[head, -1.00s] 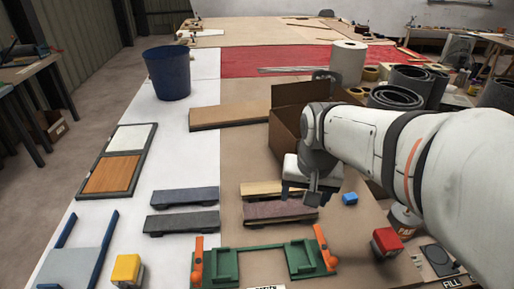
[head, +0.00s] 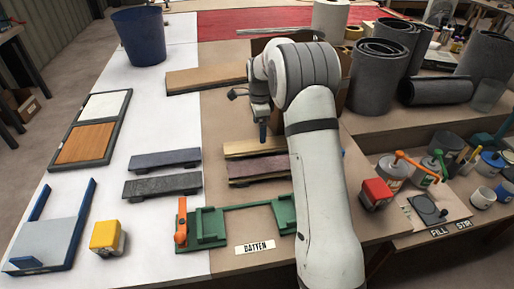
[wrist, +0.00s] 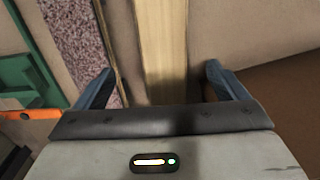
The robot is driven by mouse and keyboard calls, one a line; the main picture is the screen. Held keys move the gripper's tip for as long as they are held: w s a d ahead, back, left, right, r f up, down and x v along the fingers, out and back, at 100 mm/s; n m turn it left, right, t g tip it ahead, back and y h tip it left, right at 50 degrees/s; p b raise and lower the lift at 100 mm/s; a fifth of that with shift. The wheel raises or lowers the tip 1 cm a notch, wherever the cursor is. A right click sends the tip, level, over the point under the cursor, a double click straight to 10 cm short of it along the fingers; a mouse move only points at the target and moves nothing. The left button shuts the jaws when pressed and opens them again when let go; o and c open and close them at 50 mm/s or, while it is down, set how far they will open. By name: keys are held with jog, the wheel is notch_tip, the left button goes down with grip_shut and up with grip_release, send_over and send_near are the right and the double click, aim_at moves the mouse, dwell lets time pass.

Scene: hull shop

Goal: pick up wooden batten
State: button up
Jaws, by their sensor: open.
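The wooden batten (head: 248,147), a pale wood strip, lies on the brown part of the bench, behind a speckled maroon strip (head: 258,168). In the wrist view the batten (wrist: 163,45) runs lengthwise from the top edge down between my fingers. My gripper (wrist: 158,82) is open, with one blue finger on each side of the batten. In the head view my gripper (head: 263,132) points down at the batten, and my arm hides its right end. The gap in height between fingers and batten is hard to judge.
Two dark strips (head: 165,160) lie to the left. A cardboard box (head: 343,98) stands behind my arm, partly hidden. A red-topped block (head: 376,192) is to the right.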

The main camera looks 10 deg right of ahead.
aim_at(259, 144)
jog(key=f, duration=0.7)
jog(key=shift+w+f, duration=0.2)
jog(key=shift+w, duration=0.1)
jog(key=c, duration=1.2)
jog(key=shift+o, duration=0.2)
